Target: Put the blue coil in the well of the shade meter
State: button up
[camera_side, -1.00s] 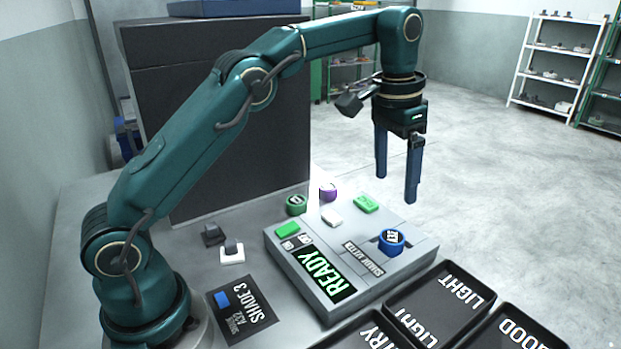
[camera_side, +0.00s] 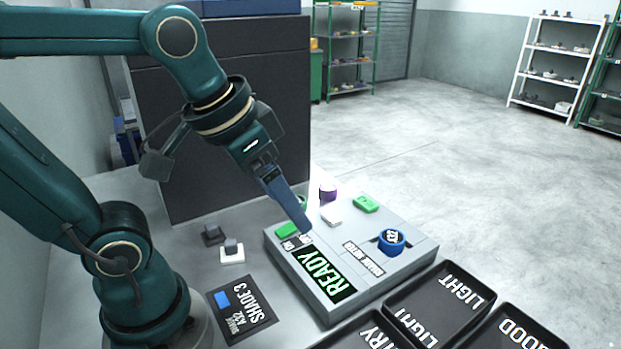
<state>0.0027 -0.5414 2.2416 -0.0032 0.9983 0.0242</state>
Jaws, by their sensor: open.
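The blue coil (camera_side: 391,242), with a white-marked tag on it, sits upright on the right part of the grey shade meter (camera_side: 412,257). It appears to be in the well, but the well's rim is hidden by the coil, so I cannot tell how deep it sits. The meter's screen (camera_side: 325,274) reads READY. My gripper (camera_side: 304,228) is open and tilted, its fingers overlapping in this view. Its tips are over the left part of the meter, left of and apart from the blue coil, with nothing seen between them.
A purple coil (camera_side: 327,195) stands behind the meter; a green coil (camera_side: 302,200) is mostly hidden by my fingers. A SHADE 3 card (camera_side: 242,316) lies left; black trays (camera_side: 432,285) stand front right.

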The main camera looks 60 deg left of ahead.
jog(key=shift+t, duration=0.3)
jog(key=s+f, duration=0.3)
jog(key=shift+a, duration=0.1)
